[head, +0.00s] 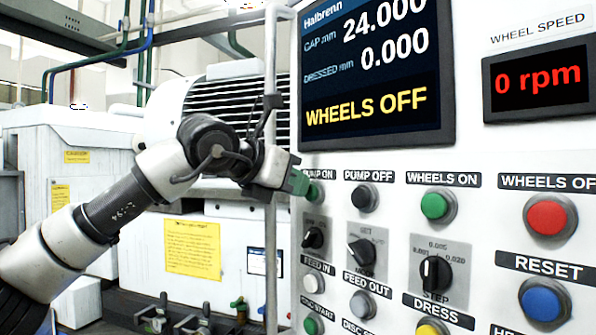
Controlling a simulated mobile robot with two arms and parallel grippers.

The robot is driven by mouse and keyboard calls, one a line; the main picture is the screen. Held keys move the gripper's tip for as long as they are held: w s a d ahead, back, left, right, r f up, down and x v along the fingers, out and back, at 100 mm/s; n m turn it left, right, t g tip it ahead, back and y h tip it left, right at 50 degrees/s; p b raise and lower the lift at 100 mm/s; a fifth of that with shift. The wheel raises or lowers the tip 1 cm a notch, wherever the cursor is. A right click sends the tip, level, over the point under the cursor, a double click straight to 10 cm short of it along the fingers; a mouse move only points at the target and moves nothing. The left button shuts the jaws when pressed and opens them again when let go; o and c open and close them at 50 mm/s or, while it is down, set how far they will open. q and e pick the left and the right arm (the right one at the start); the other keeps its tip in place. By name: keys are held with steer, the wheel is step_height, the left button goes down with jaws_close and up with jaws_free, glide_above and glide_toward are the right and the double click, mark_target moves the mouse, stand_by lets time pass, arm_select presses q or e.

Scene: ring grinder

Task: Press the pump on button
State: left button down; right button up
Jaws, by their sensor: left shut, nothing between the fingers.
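The green pump on button (316,193) is at the upper left of the control panel, under a label partly covered by my gripper. My left gripper (298,182) is shut and empty, its green fingertips just left of the button and overlapping its edge in the picture. I cannot tell whether the fingertips touch the button. My left arm reaches in from the left. My right gripper is not in view.
The black pump off button (364,196) is just to the right, then the green wheels on button (435,206) and red wheels off button (549,216). Knobs sit below. A vertical grey rail (270,270) runs along the panel's left edge. The screen (375,75) reads WHEELS OFF.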

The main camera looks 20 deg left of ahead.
arm_select(q)
steer(key=shift+w+d, duration=0.15)
steer(key=shift+w, duration=0.05)
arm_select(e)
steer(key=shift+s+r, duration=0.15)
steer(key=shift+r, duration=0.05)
